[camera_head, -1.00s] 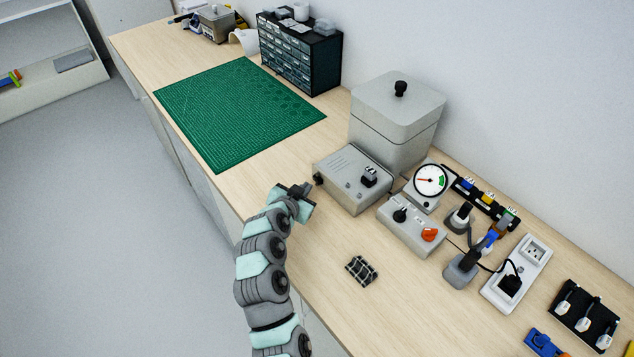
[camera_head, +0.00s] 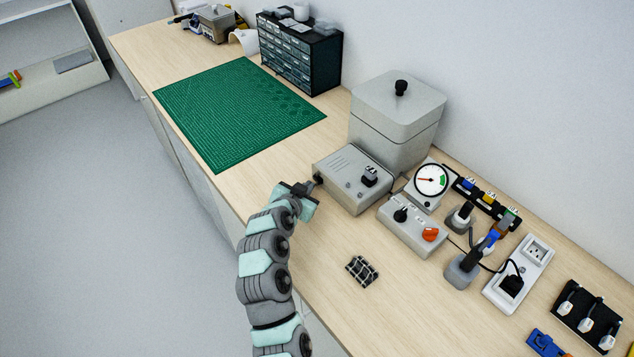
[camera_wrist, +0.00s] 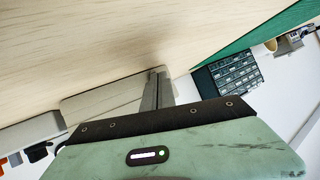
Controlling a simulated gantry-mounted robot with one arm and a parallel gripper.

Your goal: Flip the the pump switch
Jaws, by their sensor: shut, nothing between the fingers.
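A grey box (camera_head: 343,184) stands on the bench in front of a lidded grey chamber (camera_head: 396,122). It has a black switch-like part (camera_head: 369,176) on top and a small dark part at its left end. Which part is the pump switch, I cannot tell for sure. My gripper (camera_head: 312,184) is shut and empty, close beside the left end of this box; contact is unclear. In the wrist view the closed fingers (camera_wrist: 157,90) point at a pale grey box face (camera_wrist: 105,104), and the switch is not clearly visible there.
A control box (camera_head: 413,226) with black and orange knobs and a round gauge (camera_head: 431,181) stand to the right. Further right are plugs and a power strip (camera_head: 519,275). A dark gridded piece (camera_head: 362,271) lies in front. A green mat (camera_head: 236,110) covers the bench at left.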

